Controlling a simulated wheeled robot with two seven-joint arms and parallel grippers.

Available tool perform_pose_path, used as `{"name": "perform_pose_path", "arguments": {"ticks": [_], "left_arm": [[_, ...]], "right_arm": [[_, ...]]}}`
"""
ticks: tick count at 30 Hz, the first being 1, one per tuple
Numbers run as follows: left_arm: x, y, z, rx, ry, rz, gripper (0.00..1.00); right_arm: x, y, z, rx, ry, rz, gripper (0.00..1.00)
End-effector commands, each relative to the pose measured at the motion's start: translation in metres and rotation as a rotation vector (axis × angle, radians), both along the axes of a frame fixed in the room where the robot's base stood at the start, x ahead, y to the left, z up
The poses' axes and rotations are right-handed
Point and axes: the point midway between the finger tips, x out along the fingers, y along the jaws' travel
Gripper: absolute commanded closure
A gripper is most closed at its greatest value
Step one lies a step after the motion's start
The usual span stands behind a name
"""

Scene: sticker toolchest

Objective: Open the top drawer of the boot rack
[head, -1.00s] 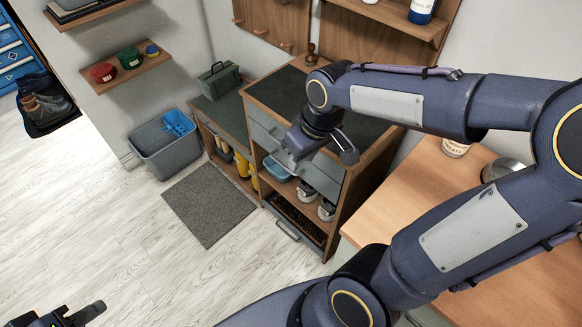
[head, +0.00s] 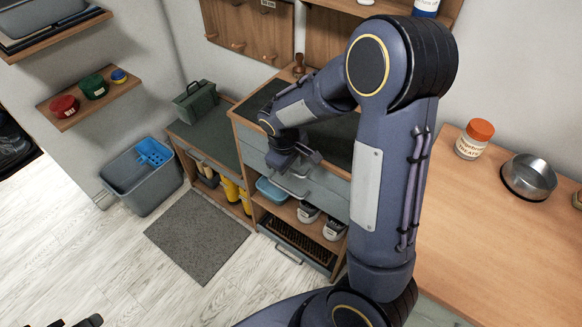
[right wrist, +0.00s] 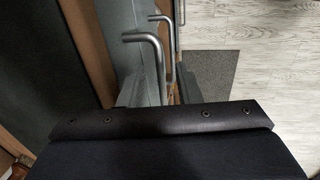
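The boot rack (head: 240,127) is a wooden cabinet with a dark top, grey drawer fronts and open shelves below. Its upper drawer front (head: 252,137) is partly hidden behind my right arm and gripper. My right gripper (head: 292,172) is at the drawer fronts. In the right wrist view its two fingertips (right wrist: 158,92) are apart, and a bent metal drawer handle (right wrist: 142,37) runs down between them. Another handle (right wrist: 160,18) shows beyond it. Contact with the handle is hidden. Only a dark tip of my left gripper (head: 88,321) shows at the bottom left edge.
A lower bench with yellow boots (head: 230,188) stands at left, with a grey bin (head: 140,187) beyond. A mat (head: 197,238) lies in front. A wooden counter (head: 480,240) is at right.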

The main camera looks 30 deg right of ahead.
Motion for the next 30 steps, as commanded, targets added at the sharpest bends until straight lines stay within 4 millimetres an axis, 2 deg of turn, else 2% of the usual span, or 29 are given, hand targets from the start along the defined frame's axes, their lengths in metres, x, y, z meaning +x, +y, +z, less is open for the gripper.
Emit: {"name": "perform_pose_path", "arguments": {"ticks": [8,16,26,30], "left_arm": [[0.0,0.0,-0.0003,0.0,0.0,0.0,0.64],[0.0,0.0,-0.0003,0.0,0.0,0.0,0.64],[0.0001,0.0,-0.0004,0.0,0.0,0.0,0.64],[0.0,0.0,-0.0016,0.0,0.0,0.0,0.64]], "right_arm": [[0.0,-0.0008,-0.0026,0.0,0.0,-0.001,0.69],[0.0001,-0.0007,-0.0024,0.0,0.0,-0.001,1.0],[-0.0002,0.0001,-0.0023,0.0,0.0,-0.001,1.0],[-0.0028,0.007,-0.0025,0.0,-0.001,0.0,1.0]]}}
